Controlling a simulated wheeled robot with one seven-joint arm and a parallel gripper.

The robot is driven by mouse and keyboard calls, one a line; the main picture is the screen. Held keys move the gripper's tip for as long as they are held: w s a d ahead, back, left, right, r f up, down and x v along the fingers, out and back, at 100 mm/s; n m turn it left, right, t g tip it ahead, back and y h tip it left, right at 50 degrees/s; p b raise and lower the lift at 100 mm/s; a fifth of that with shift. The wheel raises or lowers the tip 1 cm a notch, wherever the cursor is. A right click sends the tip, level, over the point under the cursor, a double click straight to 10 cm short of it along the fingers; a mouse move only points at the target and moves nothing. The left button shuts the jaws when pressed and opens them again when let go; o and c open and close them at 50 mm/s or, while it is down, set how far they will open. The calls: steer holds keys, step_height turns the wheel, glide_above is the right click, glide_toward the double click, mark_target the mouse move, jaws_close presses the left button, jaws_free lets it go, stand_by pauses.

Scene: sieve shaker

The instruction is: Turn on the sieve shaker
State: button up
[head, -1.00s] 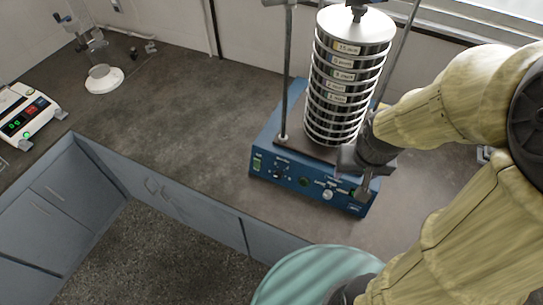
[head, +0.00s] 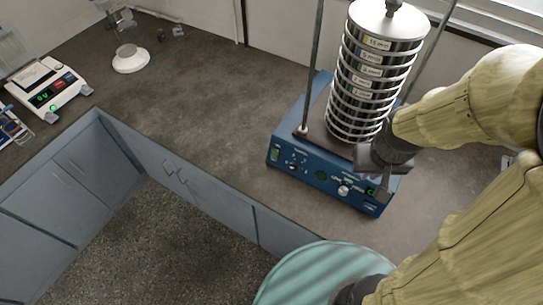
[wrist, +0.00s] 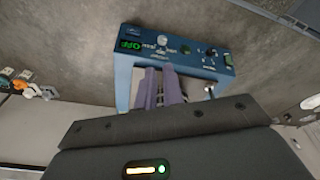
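The sieve shaker (head: 300,165) has a blue base with a sloped front panel and a tall stack of round metal sieves between two rods. The panel carries a pale knob (head: 343,190), a dark green round button (head: 320,175), a lit green rocker switch (head: 275,153) at the left end and a lit green display (head: 370,191) at the right end. My gripper (head: 385,187) is by the panel's right end, its fingers pointing down. In the wrist view, the fingers (wrist: 159,70) sit close together, empty, in front of the panel; whether they touch it is unclear.
A balance (head: 48,88) with a lit display stands at the far left. A white round-based stand (head: 130,60) is at the back. The counter (head: 200,95) between them and the shaker is clear. A teal round object (head: 320,275) is at the bottom.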

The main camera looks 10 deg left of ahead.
mark_target(274, 151)
steer(key=a+f+n+h+b, duration=0.1)
steer(key=f+n+b, duration=0.1)
steer(key=f+n, duration=0.1)
steer(key=a+f+n+g+h+b, duration=0.1)
steer(key=a+f+n, duration=0.1)
steer(key=n, duration=0.4)
steer(key=a+f+n+g+h+b, duration=0.1)
steer(key=a+f+n+b, duration=0.1)
steer(key=f+n, duration=0.2)
steer(key=shift+w+a+f+n+b, duration=0.15)
steer(key=shift+w+f+n+b, duration=0.25)
steer(key=shift+f, duration=0.1)
jaws_close()
steer(key=w+a+f+n+t+h+b, duration=0.3)
steer(key=a+f+n+t+b, duration=0.25)
steer(key=n, duration=0.65)
steer(key=w+a+f+n+t+h+b, duration=0.2)
steer(key=a+f+n+b, duration=0.3)
steer(key=a+n, duration=0.55)
steer(key=a+f+n+t+y+b, duration=0.1)
steer(key=a+f+n+t, duration=0.1)
steer(key=a+n, duration=0.3)
steer(key=s+a+f+n+t+y+b, duration=0.1)
steer(key=a+n+t+y, duration=0.1)
steer(key=a+n+t, duration=0.2)
steer(key=a+n, duration=0.1)
steer(key=n, duration=0.2)
steer(key=shift+a+f, duration=0.2)
steer(key=shift+f, duration=0.2)
